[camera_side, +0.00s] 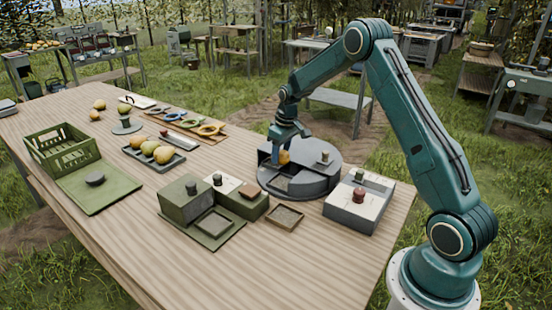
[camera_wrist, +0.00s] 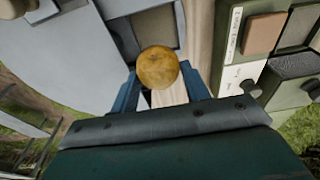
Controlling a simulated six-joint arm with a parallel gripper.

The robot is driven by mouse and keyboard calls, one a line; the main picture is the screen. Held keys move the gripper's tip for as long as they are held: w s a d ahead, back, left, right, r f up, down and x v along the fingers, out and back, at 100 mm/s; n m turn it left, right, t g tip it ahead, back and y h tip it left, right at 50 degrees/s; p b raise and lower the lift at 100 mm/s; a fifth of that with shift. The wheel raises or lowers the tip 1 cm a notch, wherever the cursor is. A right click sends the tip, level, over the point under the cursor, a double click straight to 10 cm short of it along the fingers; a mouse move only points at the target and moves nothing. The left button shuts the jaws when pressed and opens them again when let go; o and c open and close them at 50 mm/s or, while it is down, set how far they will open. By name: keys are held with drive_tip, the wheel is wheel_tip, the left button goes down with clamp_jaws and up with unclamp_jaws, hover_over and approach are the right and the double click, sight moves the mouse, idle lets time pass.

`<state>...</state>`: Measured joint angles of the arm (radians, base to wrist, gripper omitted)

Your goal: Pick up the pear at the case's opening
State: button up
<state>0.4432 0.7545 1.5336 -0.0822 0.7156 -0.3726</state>
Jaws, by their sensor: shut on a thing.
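A yellow-orange pear (camera_side: 285,157) is at the round grey case (camera_side: 312,183). In the wrist view the pear (camera_wrist: 157,68) sits between my gripper's two blue fingers (camera_wrist: 160,84), and my gripper (camera_side: 281,154) is shut on it. In the side view the fingers point down and partly hide the pear. The case (camera_wrist: 62,58) also shows in the wrist view, with a recessed square opening (camera_wrist: 155,27) just beyond the pear. I cannot tell whether the pear touches the case.
A grey box with a red-brown knob (camera_side: 357,203) stands right of the case. Green boxes (camera_side: 186,201) and a small square tray (camera_side: 285,217) stand left of it. A tray of pears (camera_side: 172,163) and a green crate (camera_side: 62,153) lie farther left. The table's front is clear.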

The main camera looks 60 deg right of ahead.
sight(281, 151)
wheel_tip(281, 151, up, 12)
drive_tip(key=shift+r, duration=0.15)
idle(0.7)
